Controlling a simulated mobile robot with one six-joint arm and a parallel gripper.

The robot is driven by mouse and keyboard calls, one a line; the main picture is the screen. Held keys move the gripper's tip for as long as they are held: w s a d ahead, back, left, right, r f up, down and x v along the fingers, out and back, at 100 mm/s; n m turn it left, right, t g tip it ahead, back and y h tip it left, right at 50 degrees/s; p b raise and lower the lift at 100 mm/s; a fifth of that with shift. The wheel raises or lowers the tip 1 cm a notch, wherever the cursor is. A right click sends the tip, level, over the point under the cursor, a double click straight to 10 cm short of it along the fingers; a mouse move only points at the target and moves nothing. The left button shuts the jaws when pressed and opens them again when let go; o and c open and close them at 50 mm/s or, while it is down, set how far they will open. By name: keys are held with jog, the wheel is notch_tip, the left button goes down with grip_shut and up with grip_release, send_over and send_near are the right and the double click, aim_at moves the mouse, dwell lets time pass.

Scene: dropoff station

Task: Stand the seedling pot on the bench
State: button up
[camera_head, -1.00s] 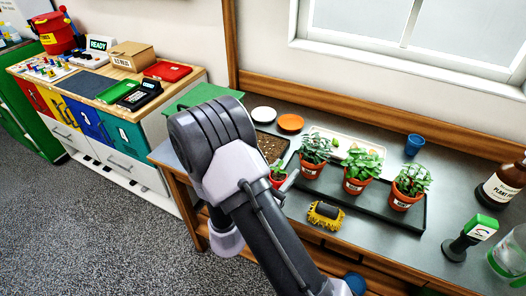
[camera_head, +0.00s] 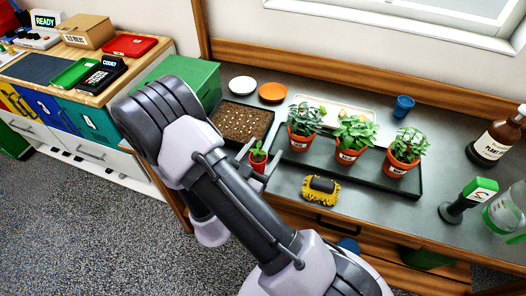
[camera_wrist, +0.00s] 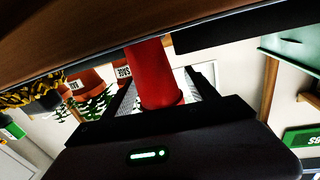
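The seedling pot (camera_head: 258,158) is a small red-orange pot with a green sprout, near the front left of the grey bench (camera_head: 290,190). My gripper (camera_head: 258,168) is at the pot, with its fingers on either side. In the wrist view the red pot (camera_wrist: 152,75) sits between the two finger pads, and the gripper looks shut on it. The pot looks upright in the head view. My arm hides part of the gripper, and I cannot tell whether the pot's base touches the bench.
A black tray (camera_head: 405,190) with three potted plants is right of the pot. A soil tray (camera_head: 240,122) is behind it. A bottle (camera_head: 495,140) and a green-topped tool (camera_head: 470,198) stand far right.

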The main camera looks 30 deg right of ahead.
jog(key=shift+r+p, duration=0.35)
jog(key=shift+p, duration=0.05)
jog(key=p+v, duration=0.2)
jog(key=v, duration=1)
jog(key=w+a+m+g+y, duration=0.1)
jog(key=w+a+m+y, duration=0.25)
jog(key=w+y, duration=0.45)
jog(key=w+a+r+n+t+y, duration=0.1)
jog(key=w+a+r+n+y, duration=0.3)
jog(key=a+r+y, duration=0.6)
jog(key=s+d+r+n+y, duration=0.1)
jog(key=s+d+r+n, duration=0.1)
jog(key=s+r+n, duration=0.65)
jog(key=s+d+r+g, duration=0.1)
jog(key=s+d, duration=0.1)
jog(key=s, duration=0.4)
jog(key=s+d+r+g+h, duration=0.1)
jog(key=s+d+g, duration=0.1)
jog(key=s, duration=0.5)
jog(key=shift+d, duration=0.35)
